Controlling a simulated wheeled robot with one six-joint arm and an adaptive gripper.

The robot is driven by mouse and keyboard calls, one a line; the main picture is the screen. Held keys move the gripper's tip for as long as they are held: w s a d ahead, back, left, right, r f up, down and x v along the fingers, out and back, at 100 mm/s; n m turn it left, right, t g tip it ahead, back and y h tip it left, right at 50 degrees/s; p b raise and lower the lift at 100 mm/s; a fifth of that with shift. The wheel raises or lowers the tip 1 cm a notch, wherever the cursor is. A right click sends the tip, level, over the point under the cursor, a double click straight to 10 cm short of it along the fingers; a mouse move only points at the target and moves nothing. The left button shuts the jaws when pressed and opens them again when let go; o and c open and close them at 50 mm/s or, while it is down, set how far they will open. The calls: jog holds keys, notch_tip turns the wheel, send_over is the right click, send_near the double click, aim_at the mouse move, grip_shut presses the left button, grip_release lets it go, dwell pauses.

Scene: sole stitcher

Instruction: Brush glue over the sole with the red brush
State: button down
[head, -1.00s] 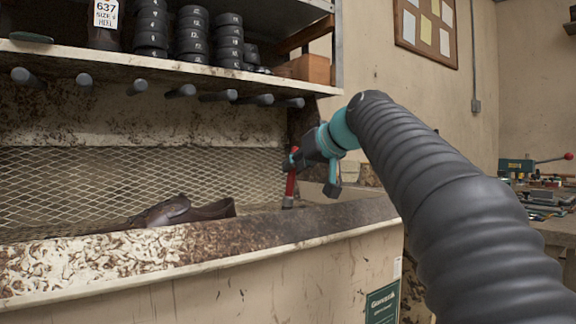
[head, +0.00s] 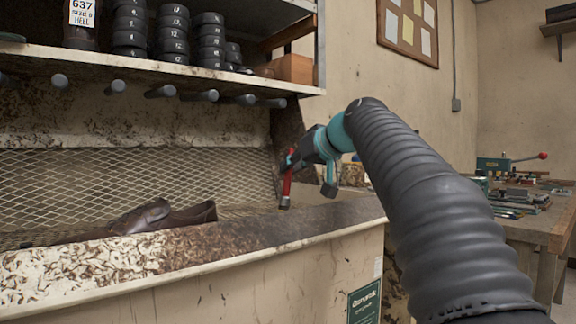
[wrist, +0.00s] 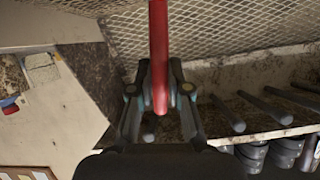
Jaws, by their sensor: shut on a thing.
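My gripper (head: 290,160) is shut on the red brush (head: 287,187), which hangs roughly upright with its dark lower end near the bench's stained front ledge. I cannot tell whether that end touches the ledge. In the wrist view the red handle (wrist: 158,50) runs between the fingers, and the brush's lower end is out of view. A brown shoe (head: 150,215) lies behind the ledge on the left, apart from the brush. A second brown shoe (head: 195,214) is beside it. Their lower parts are hidden by the ledge, and no bare sole can be made out.
The stained front ledge (head: 240,236) runs below the shoes and brush. A row of dark pegs (head: 160,91) sticks out under a shelf (head: 200,77) bearing black rolls. Wire mesh (head: 60,185) backs the bench. A cluttered table (head: 535,228) stands at right.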

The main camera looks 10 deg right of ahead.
jog(key=w+d+p, duration=0.3)
jog(key=d+p, duration=0.1)
jog(key=d, duration=0.4)
jog(key=w+d+p, duration=0.4)
jog(key=d, duration=0.4)
jog(key=shift+w, duration=0.3)
dwell(1.7)
jog(key=shift+r, duration=0.1)
jog(key=shift+r+p, duration=1.1)
jog(key=shift+r, duration=0.35)
